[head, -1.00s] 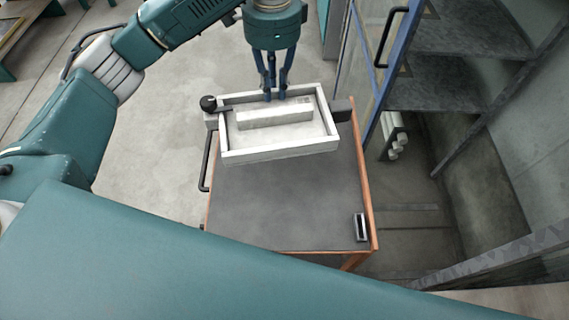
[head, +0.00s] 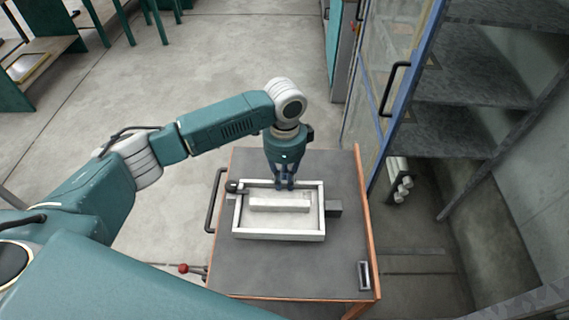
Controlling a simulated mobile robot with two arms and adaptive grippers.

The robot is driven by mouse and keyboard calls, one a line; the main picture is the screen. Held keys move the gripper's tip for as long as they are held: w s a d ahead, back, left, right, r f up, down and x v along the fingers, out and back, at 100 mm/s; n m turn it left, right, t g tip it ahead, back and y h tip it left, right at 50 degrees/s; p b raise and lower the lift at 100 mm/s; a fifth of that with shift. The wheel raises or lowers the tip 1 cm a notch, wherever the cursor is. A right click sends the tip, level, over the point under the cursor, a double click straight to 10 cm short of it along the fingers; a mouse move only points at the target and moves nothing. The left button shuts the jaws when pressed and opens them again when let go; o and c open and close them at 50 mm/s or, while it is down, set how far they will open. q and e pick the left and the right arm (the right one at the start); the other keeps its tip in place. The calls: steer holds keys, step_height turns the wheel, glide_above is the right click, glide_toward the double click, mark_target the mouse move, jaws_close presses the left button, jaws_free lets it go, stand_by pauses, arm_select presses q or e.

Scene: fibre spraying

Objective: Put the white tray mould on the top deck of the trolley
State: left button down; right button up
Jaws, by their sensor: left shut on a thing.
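The white tray mould (head: 280,235) is a shallow rectangular frame with a raised white bar (head: 280,205) inside. It appears level over the middle of the trolley's grey top deck (head: 265,270); I cannot tell whether it touches the deck. My left gripper (head: 285,186) points down at the mould's far wall and is shut on it. The fingertips are partly hidden at the wall. A dark knob (head: 232,187) shows at the mould's far left corner, and a dark block (head: 334,209) at its right side. My right gripper is out of view.
A small metal holder (head: 364,275) stands at the deck's near right corner. A black handle (head: 213,200) runs along the trolley's left side. A glass-doored cabinet (head: 405,80) stands to the right. Bare deck shows in front of and behind the mould.

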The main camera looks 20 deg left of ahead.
mark_target(284, 189)
arm_select(q)
steer(key=shift+f, duration=0.85)
step_height(284, 189, down, 4)
steer(key=shift+r+p, duration=0.15)
steer(key=shift+p, duration=0.25)
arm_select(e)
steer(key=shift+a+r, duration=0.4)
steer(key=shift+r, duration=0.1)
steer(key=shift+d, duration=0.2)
arm_select(q)
steer(key=c, duration=1.7)
jaws_free()
steer(key=shift+f, duration=0.2)
steer(key=shift+c, duration=0.2)
steer(key=shift+o, duration=0.4)
steer(key=shift+s, duration=0.1)
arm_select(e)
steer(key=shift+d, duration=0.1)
arm_select(q)
steer(key=shift+r, duration=0.1)
